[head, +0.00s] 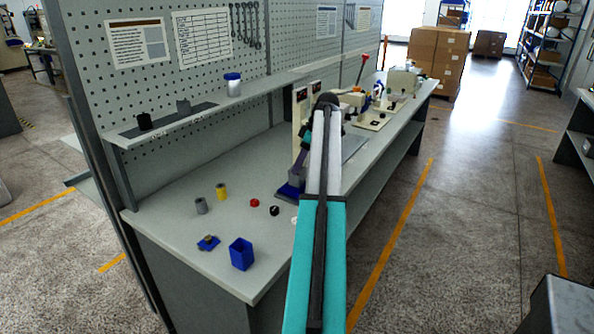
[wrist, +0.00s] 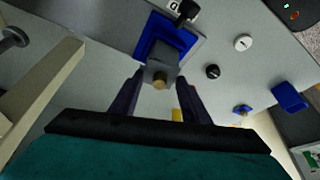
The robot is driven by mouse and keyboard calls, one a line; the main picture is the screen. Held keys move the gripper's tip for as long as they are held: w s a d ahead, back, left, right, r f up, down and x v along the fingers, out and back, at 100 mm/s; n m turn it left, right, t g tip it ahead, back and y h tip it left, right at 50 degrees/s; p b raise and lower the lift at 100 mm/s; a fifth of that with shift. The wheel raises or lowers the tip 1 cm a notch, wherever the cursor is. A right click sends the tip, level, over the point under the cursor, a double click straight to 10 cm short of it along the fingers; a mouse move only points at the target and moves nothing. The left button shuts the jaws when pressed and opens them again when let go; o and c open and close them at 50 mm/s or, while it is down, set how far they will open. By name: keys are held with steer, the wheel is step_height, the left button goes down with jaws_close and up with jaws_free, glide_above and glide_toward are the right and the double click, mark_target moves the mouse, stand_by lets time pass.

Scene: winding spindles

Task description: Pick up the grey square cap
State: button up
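The grey square cap (wrist: 158,68) with a brass knob sits on a grey square box (wrist: 176,42), which stands on a blue base (wrist: 150,45). In the head view the grey box (head: 296,177) and blue base (head: 289,191) show partly behind my arm; the cap is hard to make out there. My gripper (wrist: 161,76) reaches down over the cap, with one dark finger on each side. The fingers are apart and look open; contact with the cap cannot be told. In the head view my gripper (head: 303,160) is partly hidden by my arm.
On the bench stand a blue box (head: 241,254), a blue lid with a knob (head: 208,242), a grey cylinder (head: 201,206) and a yellow cylinder (head: 222,192). Small red (head: 254,203) and black (head: 274,210) pieces lie nearer the base. A shelf (head: 210,112) runs behind.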

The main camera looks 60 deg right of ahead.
mark_target(302, 169)
steer(key=shift+c, duration=0.5)
steer(key=shift+r, duration=0.25)
steer(key=shift+c, duration=1.2)
steer(key=shift+r, duration=0.3)
steer(key=b+v, duration=0.1)
steer(key=v, duration=0.1)
steer(key=shift+s+d+r, duration=0.15)
steer(key=shift+d+r, duration=0.05)
steer(key=shift+r, duration=0.05)
steer(key=s+d+b, duration=0.1)
steer(key=s+d, duration=0.1)
steer(key=s, duration=0.2)
steer(key=s+d+r, duration=0.1)
steer(key=s+d, duration=0.2)
steer(key=s, duration=0.1)
steer(key=s+d+b, duration=0.1)
steer(key=s+d, duration=0.1)
steer(key=s, duration=0.3)
steer(key=shift+d+r+b, duration=0.2)
steer(key=shift+r+b, duration=0.05)
steer(key=shift+b, duration=0.05)
steer(key=shift+w, duration=0.1)
